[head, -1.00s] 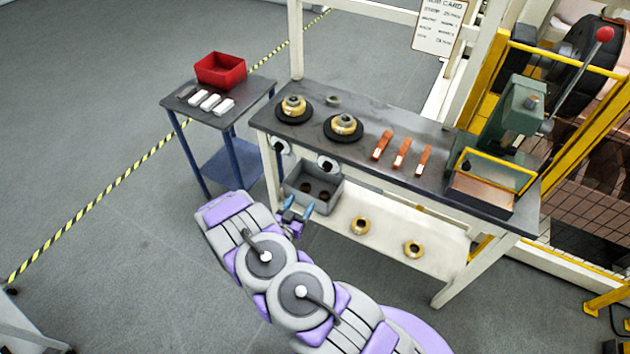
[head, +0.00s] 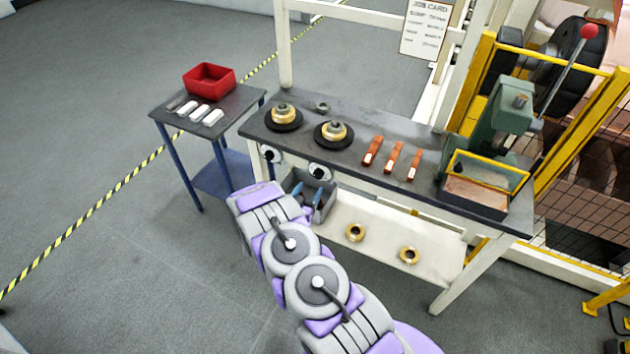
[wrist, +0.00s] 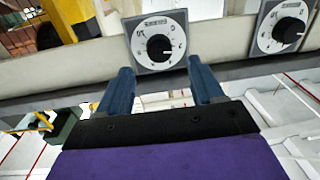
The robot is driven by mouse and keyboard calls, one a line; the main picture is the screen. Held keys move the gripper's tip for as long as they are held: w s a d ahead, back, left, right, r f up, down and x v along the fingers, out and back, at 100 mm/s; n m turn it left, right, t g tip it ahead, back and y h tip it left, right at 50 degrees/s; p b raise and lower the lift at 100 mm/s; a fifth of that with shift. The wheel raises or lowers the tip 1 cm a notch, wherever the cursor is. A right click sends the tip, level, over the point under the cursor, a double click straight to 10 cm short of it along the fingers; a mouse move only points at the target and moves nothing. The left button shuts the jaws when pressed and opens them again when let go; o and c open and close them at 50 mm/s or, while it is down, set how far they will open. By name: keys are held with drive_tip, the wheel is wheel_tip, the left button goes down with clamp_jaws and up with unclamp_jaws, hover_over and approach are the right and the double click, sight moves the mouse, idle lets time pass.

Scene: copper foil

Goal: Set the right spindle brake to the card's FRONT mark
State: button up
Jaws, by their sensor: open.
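Two white-faced dials with black knobs are on the bench front: a left one (head: 271,154) and a right one (head: 320,171). The wrist view looks upside down, so the right dial (wrist: 172,58) appears on its left and the left dial (wrist: 266,42) on its right. My gripper (head: 308,196) is open and empty, with blue fingers. In the wrist view its fingertips (wrist: 162,75) lie either side of the right dial's lower part, apart from the knob. The dial marks are too small to read. The job card (head: 428,28) hangs above the bench; its text is blurred.
The bench (head: 350,152) carries two brass spools on black discs and several copper strips. A grey bin (head: 325,208) sits beneath the dials, close to my gripper. Brass rings lie on the lower shelf (head: 385,238). A side table with a red box (head: 209,78) stands left.

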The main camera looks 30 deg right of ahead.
sight(317, 177)
drive_tip(key=b+x, duration=0.1)
drive_tip(key=x, duration=0.5)
drive_tip(key=shift+w+d, duration=0.15)
drive_tip(key=shift+c, duration=0.4)
drive_tip(key=c, duration=1)
drive_tip(key=m+p, duration=0.1)
drive_tip(key=m, duration=0.1)
drive_tip(key=shift+m, duration=1.7)
drive_tip(key=o, duration=1.1)
